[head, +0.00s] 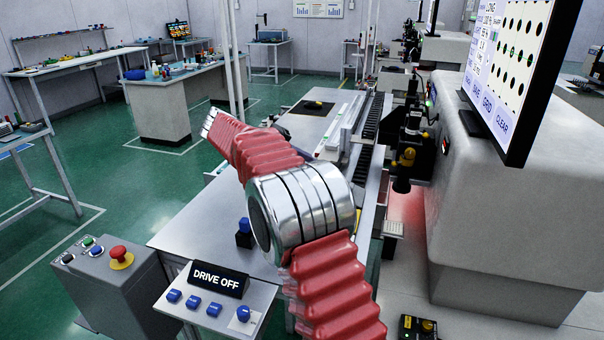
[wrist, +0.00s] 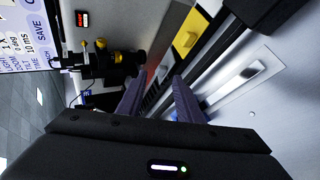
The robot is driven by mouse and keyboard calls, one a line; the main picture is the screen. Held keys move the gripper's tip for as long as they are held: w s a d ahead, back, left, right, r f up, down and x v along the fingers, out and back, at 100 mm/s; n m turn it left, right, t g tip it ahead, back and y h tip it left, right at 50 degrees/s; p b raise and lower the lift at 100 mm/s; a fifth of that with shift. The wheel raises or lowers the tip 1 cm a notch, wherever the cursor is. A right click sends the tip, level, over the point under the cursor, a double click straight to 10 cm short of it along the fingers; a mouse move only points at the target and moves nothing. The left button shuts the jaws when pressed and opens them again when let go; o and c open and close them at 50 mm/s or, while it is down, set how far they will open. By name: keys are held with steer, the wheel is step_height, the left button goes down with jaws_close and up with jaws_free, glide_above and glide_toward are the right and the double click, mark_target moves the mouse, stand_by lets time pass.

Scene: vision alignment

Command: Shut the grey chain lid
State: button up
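The black cable chain (head: 371,118) shows uncovered along the right side of the stage in the head view. A long light-grey strip (head: 341,132) beside it may be the lid; I cannot tell for sure. In the wrist view, a pale plate with a raised bar (wrist: 236,88) lies to the right of my fingers. My gripper (wrist: 157,82) shows its two dark fingers apart in the wrist view, with nothing clearly held between them. The dark chain track shows beyond and between the fingers.
A yellow block (wrist: 188,38) sits beyond the fingers. A black-and-yellow camera unit (head: 404,170) and a monitor (head: 515,65) stand close on the right. The DRIVE OFF panel (head: 218,279) and a red stop button (head: 121,257) are in front. The grey tabletop (head: 205,225) left of my arm is mostly clear.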

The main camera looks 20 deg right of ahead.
steer(key=s+a+r+n+t+y, duration=0.25)
steer(key=s+y, duration=0.35)
steer(key=s, duration=1.2)
steer(key=s+a+f+t+y, duration=0.2)
steer(key=s+a+f, duration=0.2)
steer(key=s, duration=0.5)
steer(key=s+a+f+t+y, duration=0.2)
steer(key=s+a, duration=0.3)
steer(key=s, duration=0.4)
steer(key=shift+s+f+m+y, duration=0.25)
steer(key=shift+f+m+y, duration=0.2)
steer(key=shift+f+y, duration=0.35)
steer(key=shift+d+t, duration=0.1)
steer(key=shift+t, duration=0.15)
